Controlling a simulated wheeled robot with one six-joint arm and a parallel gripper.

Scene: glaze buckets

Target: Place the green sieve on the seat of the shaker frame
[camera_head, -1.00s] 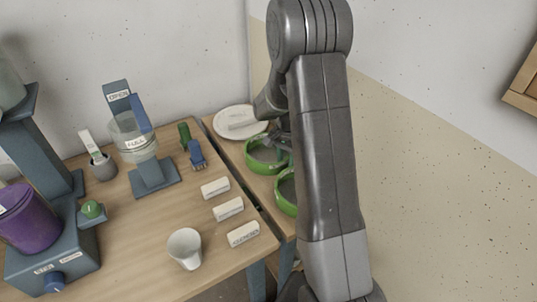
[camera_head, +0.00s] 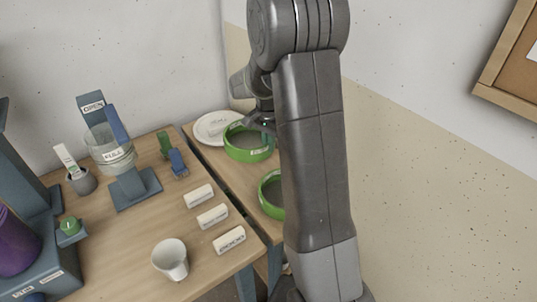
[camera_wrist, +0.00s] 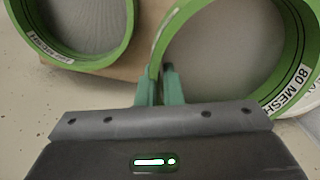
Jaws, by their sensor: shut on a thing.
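My gripper (camera_wrist: 160,82) is shut on the near rim of a green sieve (camera_wrist: 297,88) labelled "80 MESH", at the right of the wrist view. In the head view this held sieve (camera_head: 236,154) is raised over the far part of the side table, and my gripper (camera_head: 268,128) is at its right rim. A second green sieve (camera_wrist: 118,52) is at the left in the wrist view; its label is hard to read. In the head view it (camera_head: 264,202) sits nearer, partly hidden by my arm. I cannot pick out a shaker frame with a seat.
A white plate (camera_head: 204,131) lies behind the held sieve.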

